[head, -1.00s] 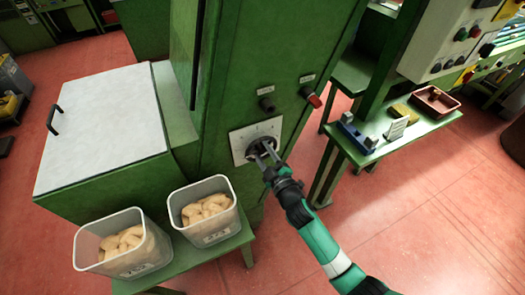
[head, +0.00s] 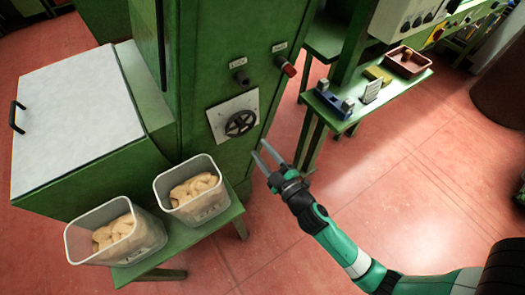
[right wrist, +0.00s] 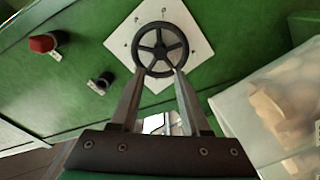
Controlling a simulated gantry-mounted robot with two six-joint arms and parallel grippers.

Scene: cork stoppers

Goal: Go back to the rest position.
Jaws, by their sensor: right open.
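My right gripper (head: 262,158) is open and empty in the head view. It is apart from the black handwheel (head: 240,123), just below and right of it. The handwheel sits on a white plate (head: 219,121) on the green machine (head: 205,60). In the right wrist view the two fingers (right wrist: 153,85) point toward the handwheel (right wrist: 160,49), with nothing between them. My right arm comes in from the lower right. My left gripper is not in view.
Two clear bins (head: 78,242) and (head: 167,186) of corks stand on a green bench (head: 222,218). A green side table (head: 390,93) holds a reddish tray (head: 407,60) and a blue device (head: 334,104). The red floor (head: 400,190) at right is open.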

